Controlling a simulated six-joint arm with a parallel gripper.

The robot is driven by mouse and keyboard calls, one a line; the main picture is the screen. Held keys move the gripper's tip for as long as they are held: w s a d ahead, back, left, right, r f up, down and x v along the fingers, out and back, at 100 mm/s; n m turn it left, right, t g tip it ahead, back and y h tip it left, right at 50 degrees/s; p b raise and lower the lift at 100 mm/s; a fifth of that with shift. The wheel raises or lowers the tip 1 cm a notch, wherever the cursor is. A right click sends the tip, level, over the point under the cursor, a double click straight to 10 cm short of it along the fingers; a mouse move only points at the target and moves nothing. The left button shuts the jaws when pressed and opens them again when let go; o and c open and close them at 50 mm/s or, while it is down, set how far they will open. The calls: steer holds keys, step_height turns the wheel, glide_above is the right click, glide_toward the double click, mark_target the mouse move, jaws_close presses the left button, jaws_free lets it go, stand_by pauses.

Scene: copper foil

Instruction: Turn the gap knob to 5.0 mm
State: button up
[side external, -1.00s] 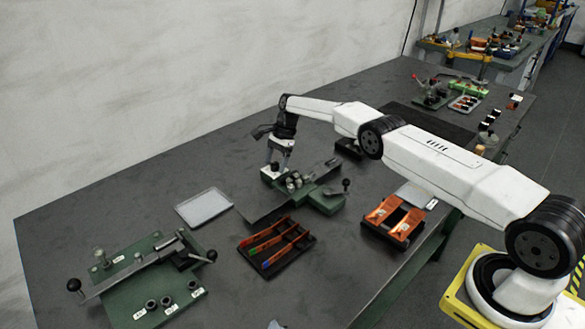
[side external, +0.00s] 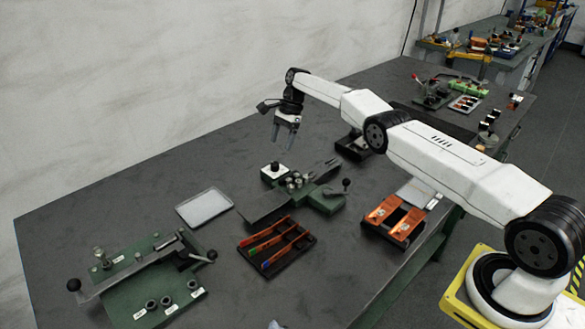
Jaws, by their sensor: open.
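The gap knob seems to be the small black knob (side external: 274,167) on a white plate at the back left corner of the green machine (side external: 324,197). Its scale and setting are too small to read. My gripper (side external: 283,148) is open and empty, pointing down in the air above the knob, clear of it. The machine also has several grey rollers (side external: 295,181) and a crank with a dark ball handle (side external: 346,183) at its right.
A pale grey tray (side external: 204,207) is to the left. A green lever fixture (side external: 150,280) stands at the front left. An orange-topped block (side external: 394,220) is at the right. The table between is bare.

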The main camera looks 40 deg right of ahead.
mark_target(275, 165)
steer(key=shift+d+r, duration=0.15)
steer(key=shift+r, duration=0.1)
stand_by(0.4)
steer(key=shift+w+a+f+h, duration=0.2)
steer(key=shift+a+f+h, duration=0.1)
steer(key=shift+h, duration=0.3)
steer(key=shift+w+a+f+n+h, duration=0.15)
steer(key=shift+a+n+h, duration=0.2)
steer(key=shift+h, duration=0.35)
steer(key=shift+s+a+f+n+t+h, duration=0.15)
steer(key=shift+a+n+h, duration=0.1)
steer(key=shift+n+h, duration=0.25)
steer(key=shift+s+a+r+n+t+h, duration=0.15)
steer(key=shift+a+n+h, duration=0.1)
steer(key=shift+h, duration=0.35)
steer(key=shift+s+a+n+t+h, duration=0.2)
steer(key=shift+a+n+h, duration=0.15)
steer(key=shift+n+h, duration=0.15)
steer(key=shift+s+a+n+t+h, duration=0.2)
steer(key=shift+a+n+h, duration=0.2)
steer(key=shift+n, duration=0.2)
steer(key=shift+s+a+r+n+t+h, duration=0.25)
steer(key=shift+s+a+n+t+h, duration=0.15)
steer(key=shift+a+n, duration=0.25)
steer(key=shift+s+a+r+n+t+h, duration=0.25)
steer(key=shift+s+a+n+t, duration=0.2)
steer(key=shift+n, duration=0.3)
steer(key=shift+w+f, duration=0.15)
